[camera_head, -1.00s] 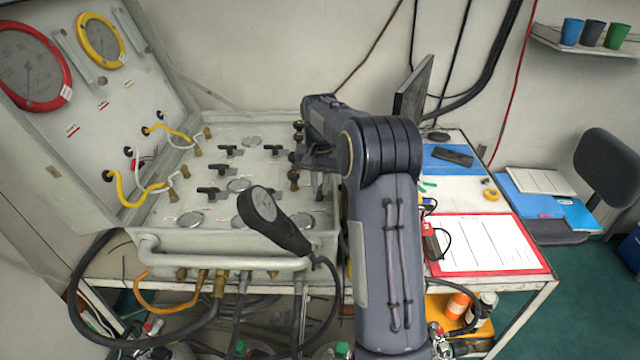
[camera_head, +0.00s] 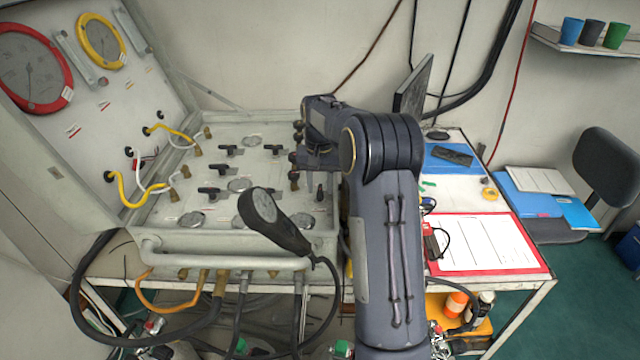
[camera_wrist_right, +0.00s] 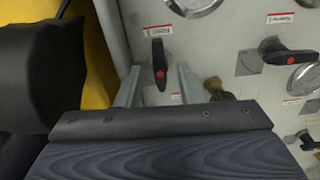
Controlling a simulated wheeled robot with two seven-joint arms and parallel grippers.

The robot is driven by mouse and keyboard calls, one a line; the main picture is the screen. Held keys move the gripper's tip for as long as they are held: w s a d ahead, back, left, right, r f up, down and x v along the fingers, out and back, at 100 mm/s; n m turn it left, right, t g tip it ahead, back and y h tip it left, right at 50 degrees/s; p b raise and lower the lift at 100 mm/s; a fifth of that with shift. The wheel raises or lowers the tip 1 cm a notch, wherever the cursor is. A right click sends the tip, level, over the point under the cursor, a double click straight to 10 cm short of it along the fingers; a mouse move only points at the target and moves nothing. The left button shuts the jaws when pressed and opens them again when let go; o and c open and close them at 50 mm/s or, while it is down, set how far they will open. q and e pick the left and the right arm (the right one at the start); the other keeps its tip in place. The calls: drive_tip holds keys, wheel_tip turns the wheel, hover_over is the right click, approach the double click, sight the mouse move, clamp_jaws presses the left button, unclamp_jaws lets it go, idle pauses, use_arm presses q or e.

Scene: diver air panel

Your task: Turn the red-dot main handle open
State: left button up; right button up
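In the right wrist view, a black lever handle with a red dot (camera_wrist_right: 159,64) is mounted on the light grey panel (camera_wrist_right: 228,30), its long side running up and down in the picture. My right gripper (camera_wrist_right: 157,80) is open. Its two grey fingers point toward the panel, one on each side of the handle's lower end, with gaps visible; I cannot tell contact or depth. A second red-dot black handle (camera_wrist_right: 290,56) lies sideways to the right. In the head view, my right gripper (camera_head: 301,159) is over the panel's right side and hides the handle there. My left gripper is not in view.
In the head view, several black handles, including one at the panel's middle (camera_head: 229,151), stand on the air panel. A black handheld gauge (camera_head: 268,218) sits at its front edge. A dark monitor (camera_head: 413,88) and red-edged clipboard (camera_head: 490,244) are to the right.

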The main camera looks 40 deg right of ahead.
sight(320, 190)
wheel_tip(320, 190, up, 8)
drive_tip(key=shift+f+b, duration=0.1)
drive_tip(key=shift+b, duration=0.2)
idle(0.5)
drive_tip(key=s+a+r+n+t+y, duration=0.2)
drive_tip(key=s+a+r, duration=0.2)
drive_tip(key=s+a, duration=0.35)
drive_tip(key=s+a+f+n+t+y, duration=0.1)
drive_tip(key=s+a+f+n, duration=0.1)
drive_tip(key=s+a, duration=0.6)
drive_tip(key=s+a+f+n+t, duration=0.2)
drive_tip(key=s+a+f, duration=0.3)
drive_tip(key=s+a, duration=0.4)
drive_tip(key=s+n, duration=0.1)
drive_tip(key=s, duration=0.3)
drive_tip(key=shift+a+f+t+y, duration=0.2)
drive_tip(key=shift+t+y, duration=0.1)
drive_tip(key=shift+y, duration=0.1)
